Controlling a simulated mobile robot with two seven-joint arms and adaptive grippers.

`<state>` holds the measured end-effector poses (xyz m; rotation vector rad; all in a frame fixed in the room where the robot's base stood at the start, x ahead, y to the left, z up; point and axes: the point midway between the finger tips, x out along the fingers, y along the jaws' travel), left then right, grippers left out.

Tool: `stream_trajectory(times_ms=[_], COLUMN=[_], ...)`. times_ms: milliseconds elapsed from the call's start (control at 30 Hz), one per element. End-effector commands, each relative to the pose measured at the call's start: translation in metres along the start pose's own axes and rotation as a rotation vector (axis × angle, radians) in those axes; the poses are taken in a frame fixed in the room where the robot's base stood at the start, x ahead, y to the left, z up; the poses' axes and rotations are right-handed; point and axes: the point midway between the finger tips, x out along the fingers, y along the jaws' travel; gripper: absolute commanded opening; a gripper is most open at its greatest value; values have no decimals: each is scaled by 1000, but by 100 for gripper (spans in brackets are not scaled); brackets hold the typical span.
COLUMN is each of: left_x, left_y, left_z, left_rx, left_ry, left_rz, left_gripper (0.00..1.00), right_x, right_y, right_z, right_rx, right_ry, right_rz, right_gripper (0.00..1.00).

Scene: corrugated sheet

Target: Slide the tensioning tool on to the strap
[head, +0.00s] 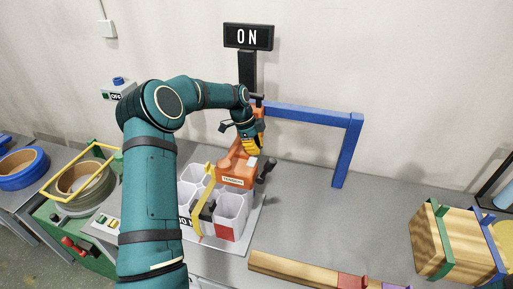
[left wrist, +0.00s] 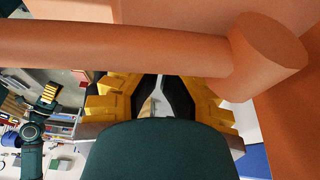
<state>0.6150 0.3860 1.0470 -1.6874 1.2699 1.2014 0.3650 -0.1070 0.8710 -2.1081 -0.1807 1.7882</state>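The orange tensioning tool (head: 237,172), marked TENSION, is at the compartments in the middle of the head view, with a black knob at its right. My left gripper (head: 254,144) points down at its upper rear. In the left wrist view an orange bar (left wrist: 130,45) of the tool crosses in front of the yellow fingers (left wrist: 160,95). The fingers stand apart, but their tips are hidden, so a grip on the tool cannot be confirmed. My right gripper (left wrist: 48,93) seems to show small in the left wrist view.
White compartments (head: 231,207) stand under the tool. A blue frame (head: 345,150) and an ON sign (head: 248,37) stand behind. A wooden crate (head: 430,241) with green and blue bands is at the right; a wooden beam (head: 290,268) lies in front.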

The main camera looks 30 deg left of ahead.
Motion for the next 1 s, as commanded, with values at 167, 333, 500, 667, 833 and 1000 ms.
stream_trajectory(times_ms=[167, 333, 500, 667, 833, 1000], left_x=[9, -8, -44, -70, -84, -87], left_y=[0, -1, 0, 0, 1, 1], left_z=[-23, -39, -40, -40, -41, -41], left_rx=[3, -2, -1, 0, 0, 0], left_ry=[-1, 0, 1, 2, 3, 3], left_rz=[0, -7, -4, -3, 0, 0], left_gripper=[0, 0, 0, 0, 0, 0], right_x=[5, 7, 6, 5, 4, 4], right_y=[2, 2, 2, 2, 1, 1], right_z=[1, 1, 1, 1, 0, 0], right_rx=[0, 0, 0, 0, 0, 0], right_ry=[0, 0, 0, 0, 0, 0], right_rz=[1, 2, 1, 1, 1, 1], right_gripper=[90, 90, 90, 90, 90, 90])
